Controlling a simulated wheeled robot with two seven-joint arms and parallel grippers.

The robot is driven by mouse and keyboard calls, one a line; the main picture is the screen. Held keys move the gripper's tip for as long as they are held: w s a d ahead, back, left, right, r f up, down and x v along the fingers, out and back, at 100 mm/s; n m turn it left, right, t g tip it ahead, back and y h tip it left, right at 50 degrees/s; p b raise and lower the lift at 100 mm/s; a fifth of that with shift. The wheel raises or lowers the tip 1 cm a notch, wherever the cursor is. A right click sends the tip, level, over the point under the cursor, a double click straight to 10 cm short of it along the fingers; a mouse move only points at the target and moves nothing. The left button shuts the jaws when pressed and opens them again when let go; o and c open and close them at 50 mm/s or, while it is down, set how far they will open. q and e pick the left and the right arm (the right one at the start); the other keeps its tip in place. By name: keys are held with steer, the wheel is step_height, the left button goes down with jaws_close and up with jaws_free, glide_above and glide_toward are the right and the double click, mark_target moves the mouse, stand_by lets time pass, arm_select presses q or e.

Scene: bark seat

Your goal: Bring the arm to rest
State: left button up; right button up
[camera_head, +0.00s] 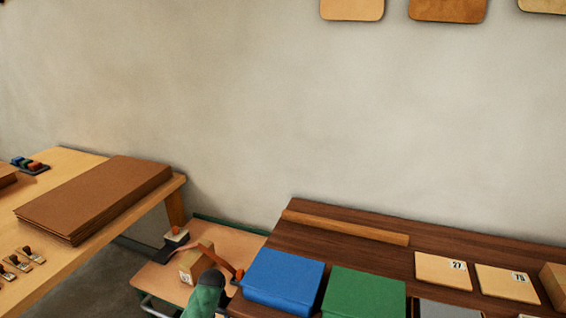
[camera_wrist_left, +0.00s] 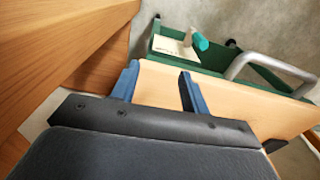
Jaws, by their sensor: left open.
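My left gripper (camera_wrist_left: 160,86) shows in the left wrist view. Its two blue fingers are apart with nothing between them. A pale wooden surface lies beyond and below the fingertips; I cannot tell the distance. My right gripper is in neither view.
A wooden table (camera_head: 62,160) with brown sheets (camera_head: 95,198) stands left. A dark bench (camera_head: 350,218) at right holds a blue box (camera_head: 284,279), a green box (camera_head: 364,294) and numbered boards (camera_head: 443,270). Between them is a low green-edged cart (camera_head: 238,243) carrying several small items.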

arm_select(q)
steer(key=s+d+f, duration=0.2)
steer(key=s+f, duration=2)
steer(key=s, duration=0.1)
steer(key=s+f, duration=0.5)
steer(key=s, duration=0.6)
steer(key=s+d+f+n+t, duration=0.1)
steer(key=s+f, duration=0.4)
steer(key=s, duration=0.7)
steer(key=shift+s+f, duration=0.15)
steer(key=shift+s, duration=0.1)
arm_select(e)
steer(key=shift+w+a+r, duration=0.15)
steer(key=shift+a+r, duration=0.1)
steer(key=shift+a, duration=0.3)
arm_select(q)
steer(key=shift+d, duration=0.1)
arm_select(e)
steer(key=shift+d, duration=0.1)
